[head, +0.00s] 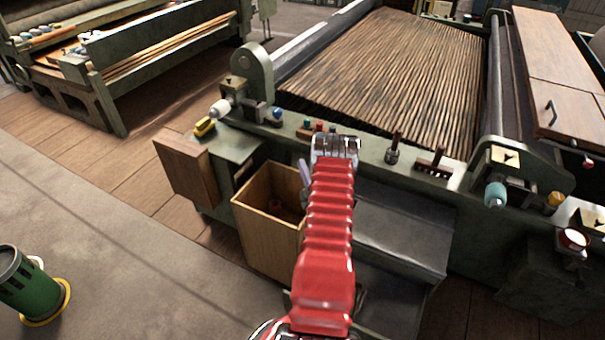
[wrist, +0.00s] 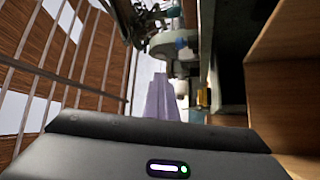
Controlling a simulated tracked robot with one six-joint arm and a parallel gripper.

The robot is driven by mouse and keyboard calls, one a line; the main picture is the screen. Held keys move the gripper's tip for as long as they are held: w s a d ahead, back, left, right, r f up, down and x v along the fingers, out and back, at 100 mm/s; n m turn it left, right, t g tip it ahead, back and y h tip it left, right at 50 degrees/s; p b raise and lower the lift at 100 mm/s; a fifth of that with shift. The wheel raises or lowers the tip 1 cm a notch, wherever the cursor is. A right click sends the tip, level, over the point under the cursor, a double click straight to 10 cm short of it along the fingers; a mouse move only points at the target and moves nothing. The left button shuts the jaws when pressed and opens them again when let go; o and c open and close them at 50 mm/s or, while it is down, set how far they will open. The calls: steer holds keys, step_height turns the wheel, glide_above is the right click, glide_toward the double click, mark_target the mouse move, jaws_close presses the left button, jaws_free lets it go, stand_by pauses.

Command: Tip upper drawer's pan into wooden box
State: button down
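The wooden box (head: 262,240) stands open-topped on the floor against the machine, left of my red arm in the head view. A small reddish-brown thing lies inside it, too dim to name. A brown wooden front (head: 187,170), perhaps a drawer's, juts out at the machine's left end. I cannot make out a pan in either view. My gripper's pale lavender finger part (head: 305,172) shows above the box's right rim, mostly hidden by my arm. It also shows in the wrist view (wrist: 162,100), with nothing visibly held; I cannot tell how far apart the fingers are.
Grey steps (head: 400,235) are right of my arm. A green canister (head: 28,283) stands lower left. The floor between is clear.

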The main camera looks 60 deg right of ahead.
steer(key=w+d+r+n+g+y, duration=0.3)
steer(key=w+r+g+y, duration=0.3)
steer(key=w+g, duration=0.3)
steer(key=shift+w+n, duration=0.3)
steer(key=shift+w, duration=0.05)
stand_by(1.2)
stand_by(0.5)
